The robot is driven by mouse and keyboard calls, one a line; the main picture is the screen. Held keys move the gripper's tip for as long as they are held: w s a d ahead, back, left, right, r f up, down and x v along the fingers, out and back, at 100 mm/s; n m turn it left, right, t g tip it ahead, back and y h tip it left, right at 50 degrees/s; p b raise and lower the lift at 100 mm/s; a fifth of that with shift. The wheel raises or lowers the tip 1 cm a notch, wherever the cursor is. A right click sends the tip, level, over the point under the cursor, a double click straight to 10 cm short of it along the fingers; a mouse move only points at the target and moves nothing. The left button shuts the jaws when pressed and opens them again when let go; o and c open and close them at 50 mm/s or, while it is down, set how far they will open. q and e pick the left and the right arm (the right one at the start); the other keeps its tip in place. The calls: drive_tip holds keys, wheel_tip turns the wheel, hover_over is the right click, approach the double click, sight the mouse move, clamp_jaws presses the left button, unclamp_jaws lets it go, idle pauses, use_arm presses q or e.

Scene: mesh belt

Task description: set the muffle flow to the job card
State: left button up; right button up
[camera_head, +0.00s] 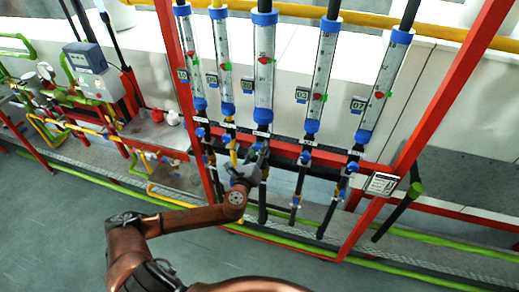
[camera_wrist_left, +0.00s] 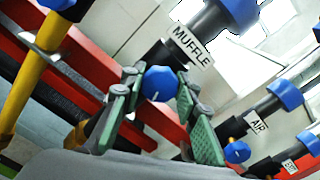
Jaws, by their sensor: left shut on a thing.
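The muffle flow tube (camera_head: 264,75) is the middle, widest one of the row, with a red float and a green mark at about the same height. The MUFFLE label (camera_wrist_left: 192,46) shows above a blue valve knob (camera_wrist_left: 160,83) in the left wrist view. My left gripper (camera_head: 258,152) is at the valve below the middle tube. In the left wrist view its green-padded fingers (camera_wrist_left: 158,98) are shut on the blue knob, one on each side. The job card (camera_head: 381,184) hangs on the red frame at right; its text is too small to read. My right gripper is not in view.
Other flow tubes (camera_head: 222,60) stand on both sides, with valves below. AIR (camera_wrist_left: 257,123) and another labelled valve sit to the right in the wrist view. A yellow pipe (camera_wrist_left: 24,90) is at left. Red frame posts (camera_head: 425,130) flank the panel. Floor in front is clear.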

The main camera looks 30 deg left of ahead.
use_arm(q)
drive_tip(key=n+b, duration=0.1)
drive_tip(key=n, duration=0.4)
drive_tip(key=shift+f, duration=0.1)
idle(0.6)
drive_tip(key=o, duration=1.2)
drive_tip(key=shift+s, duration=0.1)
drive_tip(key=v, duration=1.1)
drive_tip(key=shift+s, duration=0.4)
